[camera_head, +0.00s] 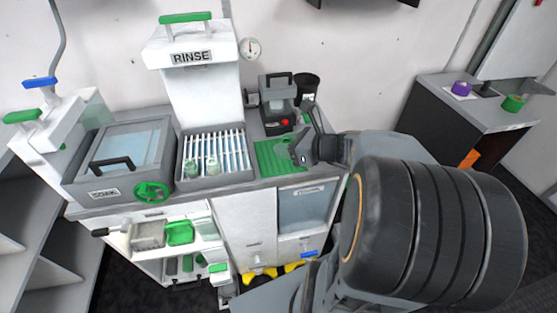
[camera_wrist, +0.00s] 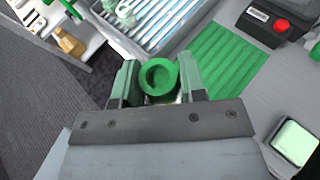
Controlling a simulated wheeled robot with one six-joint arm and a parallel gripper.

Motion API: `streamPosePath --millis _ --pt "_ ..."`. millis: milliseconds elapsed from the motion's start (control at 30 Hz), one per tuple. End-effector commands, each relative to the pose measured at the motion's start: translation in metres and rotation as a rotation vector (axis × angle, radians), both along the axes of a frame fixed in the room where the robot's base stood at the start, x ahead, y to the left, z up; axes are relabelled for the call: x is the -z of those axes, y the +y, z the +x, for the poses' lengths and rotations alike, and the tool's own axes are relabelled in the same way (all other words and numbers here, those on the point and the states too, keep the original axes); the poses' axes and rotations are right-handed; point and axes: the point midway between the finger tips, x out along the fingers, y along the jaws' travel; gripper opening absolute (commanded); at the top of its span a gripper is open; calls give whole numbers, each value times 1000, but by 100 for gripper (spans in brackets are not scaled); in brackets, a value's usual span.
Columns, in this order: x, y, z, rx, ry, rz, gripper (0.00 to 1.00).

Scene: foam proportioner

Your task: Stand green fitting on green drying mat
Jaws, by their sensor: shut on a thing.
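The green fitting (camera_wrist: 158,77) shows in the wrist view as a round green ring with a hollow middle, held between the two fingers of my gripper (camera_wrist: 160,84). My gripper is shut on it. The green drying mat (camera_wrist: 214,62) is a ribbed green sheet on the counter, just beyond and to the right of the fitting in the wrist view. In the head view, my gripper (camera_head: 302,150) is over the right edge of the mat (camera_head: 268,155). The fitting is hidden there behind my gripper and arm. I cannot tell its height above the counter.
Left of the mat is a slatted rinse tray (camera_head: 228,152) with pale green fittings in it. A grey device with a red button (camera_head: 285,122) and a black cup (camera_head: 306,88) stand behind the mat. A soak basin (camera_head: 125,150) is farther left.

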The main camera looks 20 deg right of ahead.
Motion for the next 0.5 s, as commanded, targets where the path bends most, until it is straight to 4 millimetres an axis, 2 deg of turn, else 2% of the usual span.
streamPosePath --millis 33,133,233,367,500 --pt "7 -7 -4 -14 -2 -4 8" --pt "5 -12 -8 -44 3 -4 8" --pt "7 -13 -2 -54 5 -3 8" --pt "18 -17 22 -55 8 0 8" --pt "35 -23 58 -56 7 -1 8"
